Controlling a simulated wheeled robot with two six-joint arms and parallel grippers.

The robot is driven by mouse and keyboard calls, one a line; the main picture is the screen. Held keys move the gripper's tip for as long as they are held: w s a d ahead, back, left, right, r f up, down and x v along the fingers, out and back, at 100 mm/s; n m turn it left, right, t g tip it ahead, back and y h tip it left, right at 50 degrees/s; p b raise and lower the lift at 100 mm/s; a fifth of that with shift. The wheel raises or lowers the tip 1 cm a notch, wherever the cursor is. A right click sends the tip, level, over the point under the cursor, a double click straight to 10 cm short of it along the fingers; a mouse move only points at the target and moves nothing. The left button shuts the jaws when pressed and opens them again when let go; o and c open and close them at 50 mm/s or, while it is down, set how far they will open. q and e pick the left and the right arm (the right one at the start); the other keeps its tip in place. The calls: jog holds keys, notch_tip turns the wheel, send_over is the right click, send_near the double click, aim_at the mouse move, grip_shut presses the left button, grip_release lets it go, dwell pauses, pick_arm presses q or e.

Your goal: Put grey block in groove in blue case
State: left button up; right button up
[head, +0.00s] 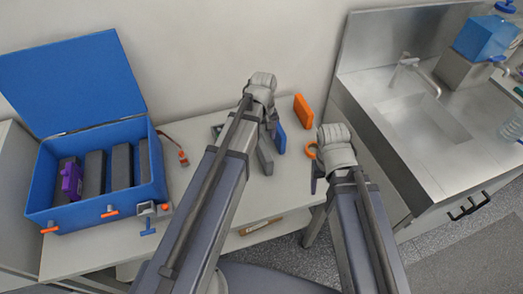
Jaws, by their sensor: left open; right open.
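The blue case (92,213) stands open at the left of the table, its lid (72,82) raised at the back. Several dark grey blocks (122,166) stand upright in its slots. A purple piece (71,180) sits at the left slot. A grey block (265,161) lies on the table, right of the case. My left gripper (271,132) is open above the table close to this block; contact is unclear. A blue piece (281,139) shows beside it. My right gripper (319,174) is open near the table's right edge, its fingers partly hidden by the arm.
An orange block (303,111) and an orange ring (312,150) are at the table's right side. A small clamp-like tool (149,212) is by the case's front right corner, and a red-tipped cable (183,158) lies behind it. A steel sink (422,118) stands right.

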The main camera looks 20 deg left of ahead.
aim_at(263, 145)
pick_arm(q)
jog(key=shift+f+b, duration=1.15)
jog(key=shift+f, duration=0.15)
jog(key=f+b, duration=0.5)
jog(key=shift+w+f, duration=0.15)
jog(key=shift+w, duration=0.15)
jog(key=shift+c, duration=0.4)
grip_shut()
